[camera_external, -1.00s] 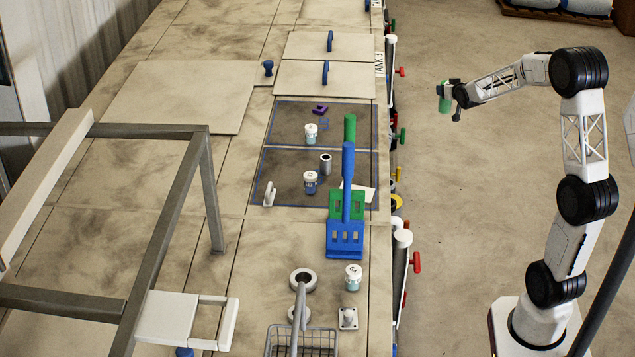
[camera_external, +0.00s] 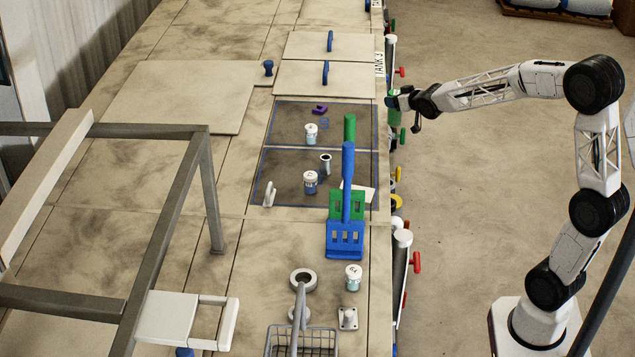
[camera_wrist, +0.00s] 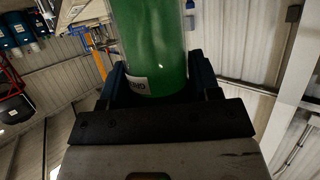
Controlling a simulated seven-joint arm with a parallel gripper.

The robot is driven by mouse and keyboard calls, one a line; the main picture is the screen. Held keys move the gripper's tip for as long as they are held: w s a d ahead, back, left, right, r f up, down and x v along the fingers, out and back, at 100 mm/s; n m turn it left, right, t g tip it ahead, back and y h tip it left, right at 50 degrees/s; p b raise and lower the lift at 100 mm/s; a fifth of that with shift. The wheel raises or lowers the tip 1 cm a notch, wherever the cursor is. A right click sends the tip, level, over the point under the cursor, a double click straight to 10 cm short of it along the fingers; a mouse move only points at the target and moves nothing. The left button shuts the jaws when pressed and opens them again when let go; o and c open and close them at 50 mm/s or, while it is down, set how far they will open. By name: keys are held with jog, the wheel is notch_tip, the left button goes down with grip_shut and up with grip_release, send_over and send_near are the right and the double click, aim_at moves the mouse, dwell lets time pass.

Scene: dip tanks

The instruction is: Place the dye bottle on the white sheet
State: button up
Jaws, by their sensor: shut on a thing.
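My gripper (camera_external: 399,101) is shut on a green bottle (camera_wrist: 150,45), which I take to be the dye bottle. In the wrist view the bottle fills the space between the fingers, with part of a white label near its lower end. The white sheet (camera_external: 363,193) lies on the near dark mat, nearer the camera than my gripper. The green and blue slotted tools hide part of it.
The green slotted tool (camera_external: 349,128) and blue slotted tool (camera_external: 346,238) stand tall beside the sheet. White-lidded jars (camera_external: 310,182) and a grey cylinder (camera_external: 325,163) stand on the mats. A wire basket (camera_external: 300,340) is at the front. Pipes with coloured valves line the worktop's right side.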

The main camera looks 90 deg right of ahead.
jog(key=w+a+r+n+t+y, duration=0.1)
jog(key=w+a, duration=0.3)
jog(key=a, duration=0.8)
jog(key=w+a+r+n+t+y, duration=0.1)
jog(key=w+a+r+n+y, duration=0.2)
jog(key=a, duration=0.9)
jog(key=w+a+r+n+t+y, duration=0.1)
jog(key=w+a, duration=0.4)
jog(key=a, duration=0.7)
jog(key=shift+a+r+n+t+y, duration=0.3)
jog(key=shift+a+r+n+y, duration=0.15)
jog(key=shift+r, duration=0.4)
jog(key=shift+w+d+f, duration=0.1)
jog(key=shift+d, duration=0.05)
jog(key=shift+f, duration=1.9)
jog(key=shift+f, duration=2)
jog(key=shift+f, duration=0.15)
